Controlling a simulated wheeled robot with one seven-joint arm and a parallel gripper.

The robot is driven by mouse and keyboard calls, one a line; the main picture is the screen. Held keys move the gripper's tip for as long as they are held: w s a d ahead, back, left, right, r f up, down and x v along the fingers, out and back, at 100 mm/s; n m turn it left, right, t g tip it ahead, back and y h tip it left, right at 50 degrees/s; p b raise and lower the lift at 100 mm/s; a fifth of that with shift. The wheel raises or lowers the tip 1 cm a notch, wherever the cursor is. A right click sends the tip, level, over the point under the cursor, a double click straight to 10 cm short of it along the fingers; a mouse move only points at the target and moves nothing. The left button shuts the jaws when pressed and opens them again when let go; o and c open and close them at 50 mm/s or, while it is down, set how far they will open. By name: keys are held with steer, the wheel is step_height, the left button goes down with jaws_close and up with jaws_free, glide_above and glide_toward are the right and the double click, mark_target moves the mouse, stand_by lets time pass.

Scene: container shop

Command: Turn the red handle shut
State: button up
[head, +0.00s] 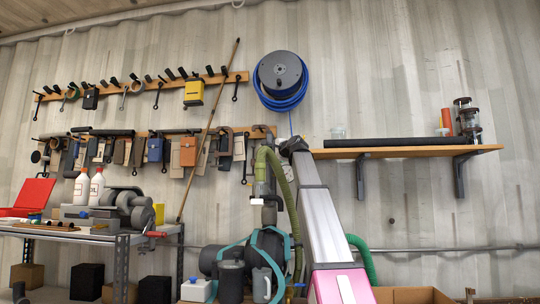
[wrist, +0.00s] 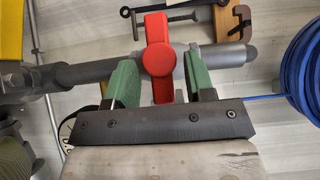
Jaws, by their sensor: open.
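The red handle (wrist: 158,58) shows in the wrist view. It lies across a grey pipe (wrist: 90,73), at about a right angle to it in the picture. My gripper (wrist: 160,76) is open, with one green finger on each side of the handle. I see gaps between the fingers and the handle; I cannot tell the depth between them. The lower end of the handle runs down toward the dark gripper body. In the head view my gripper (head: 292,147) is at the far end of my arm, and the red handle is not visible there.
A blue hose reel (head: 281,78) hangs on the wall above my gripper. A green hose (head: 276,165) curves close to my arm on the left. A wooden shelf (head: 405,153) stands out on the right. Tool racks (head: 150,88) and a workbench (head: 60,235) are left.

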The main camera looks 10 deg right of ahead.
steer(key=v, duration=0.9)
steer(key=shift+s+d, duration=0.15)
steer(key=shift+s, duration=0.2)
steer(key=shift+s+f, duration=0.1)
